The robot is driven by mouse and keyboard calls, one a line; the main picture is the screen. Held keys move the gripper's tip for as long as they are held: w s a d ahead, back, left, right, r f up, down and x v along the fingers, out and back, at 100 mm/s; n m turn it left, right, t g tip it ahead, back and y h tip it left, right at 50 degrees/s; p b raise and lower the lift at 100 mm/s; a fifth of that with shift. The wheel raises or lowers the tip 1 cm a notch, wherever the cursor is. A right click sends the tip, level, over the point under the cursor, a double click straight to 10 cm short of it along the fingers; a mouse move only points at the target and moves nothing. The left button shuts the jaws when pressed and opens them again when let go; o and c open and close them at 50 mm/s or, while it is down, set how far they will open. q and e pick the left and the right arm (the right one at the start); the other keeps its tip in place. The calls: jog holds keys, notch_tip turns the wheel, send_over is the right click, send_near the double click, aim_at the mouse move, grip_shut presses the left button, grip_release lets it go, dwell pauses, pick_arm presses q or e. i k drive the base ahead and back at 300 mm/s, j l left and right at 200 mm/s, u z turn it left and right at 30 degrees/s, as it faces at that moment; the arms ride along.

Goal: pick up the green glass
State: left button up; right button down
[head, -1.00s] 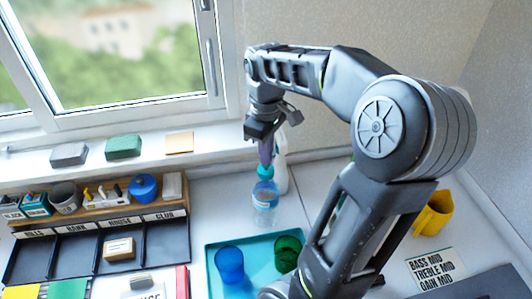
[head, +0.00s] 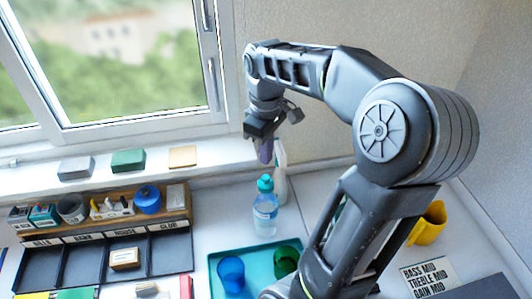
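The green glass (head: 285,260) stands on the right side of a teal tray (head: 214,266), partly hidden by my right arm. A blue glass (head: 231,273) stands to its left on the same tray. My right gripper (head: 266,150) is above and beyond the tray, pointing down near the wall. Its purple fingertips show in front of a white bottle, well away from the green glass. I cannot tell whether its fingers are apart. My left gripper is not in view.
A clear bottle with a teal cap (head: 265,208) stands behind the tray, with a white spray bottle (head: 281,180) beside it. A yellow mug (head: 429,223) is at the right. A black compartment tray (head: 163,252) and a wooden rack (head: 177,213) fill the left. The window sill runs behind.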

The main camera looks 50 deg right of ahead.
aim_at(288, 251)
jog(key=k+j, duration=0.2)
jog(key=j, duration=0.2)
jog(key=k+j, duration=0.2)
jog(key=j, duration=0.2)
jog(key=k+j, duration=0.2)
jog(key=j, duration=0.2)
